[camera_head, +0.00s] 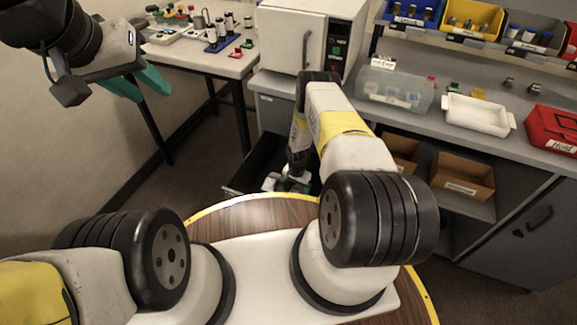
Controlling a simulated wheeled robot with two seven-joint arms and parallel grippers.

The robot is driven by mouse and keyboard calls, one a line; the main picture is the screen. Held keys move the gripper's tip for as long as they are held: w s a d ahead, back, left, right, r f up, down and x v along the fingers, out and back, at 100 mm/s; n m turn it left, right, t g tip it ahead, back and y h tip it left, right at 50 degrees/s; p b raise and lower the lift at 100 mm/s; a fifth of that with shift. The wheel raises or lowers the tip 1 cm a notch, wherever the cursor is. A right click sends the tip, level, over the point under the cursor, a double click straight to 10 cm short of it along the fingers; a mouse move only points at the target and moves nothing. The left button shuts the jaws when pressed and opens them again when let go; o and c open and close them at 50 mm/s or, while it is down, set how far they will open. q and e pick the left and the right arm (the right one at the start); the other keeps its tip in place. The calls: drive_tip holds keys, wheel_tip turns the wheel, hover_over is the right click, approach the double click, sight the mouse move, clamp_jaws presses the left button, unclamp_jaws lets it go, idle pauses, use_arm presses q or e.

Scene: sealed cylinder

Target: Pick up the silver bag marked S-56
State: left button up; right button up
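I cannot make out a silver bag marked S-56 in the head view. A dark open drawer (243,181) sits low under the white cabinet, with small pale things in it too unclear to name. My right arm reaches down to this drawer. My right gripper (287,184) is at the drawer, small and partly hidden by the arm, and its fingers are unclear. My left gripper (154,94) is at the upper left, with teal fingers apart and nothing seen between them. It hangs in front of the left table, away from the drawer.
A white cabinet-like machine (290,43) stands behind the drawer. The grey counter (480,142) at right holds a clear bin (395,88), a white tray (477,116) and a red box (551,130). Cardboard boxes (462,176) sit below. The left table (240,66) holds bottles and racks.

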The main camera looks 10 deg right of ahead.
drive_tip(key=shift+f, duration=0.45)
drive_tip(key=shift+c, duration=0.4)
drive_tip(key=c, duration=1.4)
drive_tip(key=shift+r, duration=0.15)
